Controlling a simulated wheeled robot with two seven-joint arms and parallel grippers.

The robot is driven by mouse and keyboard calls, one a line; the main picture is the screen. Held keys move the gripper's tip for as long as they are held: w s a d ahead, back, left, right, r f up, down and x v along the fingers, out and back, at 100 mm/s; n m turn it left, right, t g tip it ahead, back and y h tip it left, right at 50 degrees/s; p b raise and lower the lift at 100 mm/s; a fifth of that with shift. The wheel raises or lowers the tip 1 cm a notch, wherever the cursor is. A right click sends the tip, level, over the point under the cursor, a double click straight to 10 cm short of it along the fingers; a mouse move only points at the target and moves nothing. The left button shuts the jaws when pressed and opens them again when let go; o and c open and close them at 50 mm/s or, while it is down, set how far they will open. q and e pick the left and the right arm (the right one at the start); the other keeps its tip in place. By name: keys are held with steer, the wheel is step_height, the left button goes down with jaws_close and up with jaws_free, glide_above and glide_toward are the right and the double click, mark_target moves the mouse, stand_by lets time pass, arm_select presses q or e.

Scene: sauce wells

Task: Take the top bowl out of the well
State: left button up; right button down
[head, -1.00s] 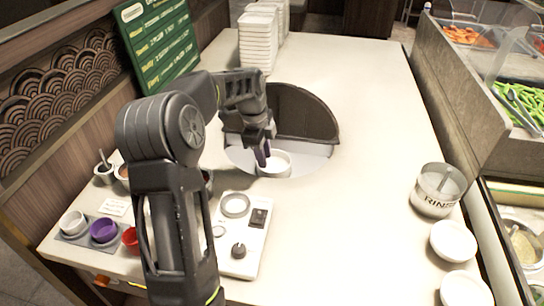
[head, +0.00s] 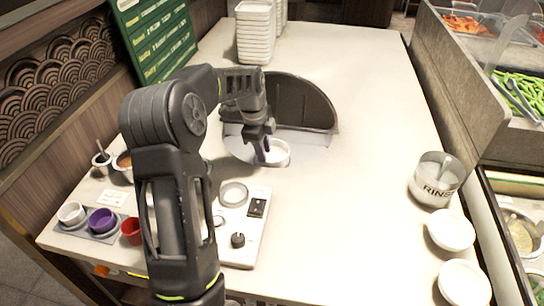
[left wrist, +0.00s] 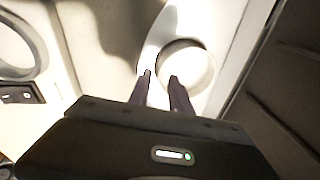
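A white bowl (head: 277,154) sits in the round well (head: 237,148) set into the counter. I cannot tell in the head view whether more bowls are under it. My left gripper (head: 262,152) points down at the bowl's left rim. In the left wrist view the left gripper (left wrist: 160,78) has its two dark fingers apart, with a gap between them. The bowl (left wrist: 192,66) lies just beyond the fingertips, one finger outside its rim and the other over its inside. Contact is not clear. My right gripper is out of view.
A dark curved lid (head: 300,105) stands up behind the well. A control panel (head: 241,225) lies in front of it. White bowls (head: 451,230) and a rinse container (head: 436,180) stand at the right. Stacked white trays (head: 254,35) stand at the back. The counter right of the well is clear.

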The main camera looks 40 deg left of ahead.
arm_select(q)
steer(key=f, duration=0.2)
steer(key=w+f, duration=0.1)
steer(key=f, duration=0.2)
steer(key=shift+p, duration=0.4)
steer(key=shift+c, duration=0.5)
jaws_close()
steer(key=shift+d, duration=0.1)
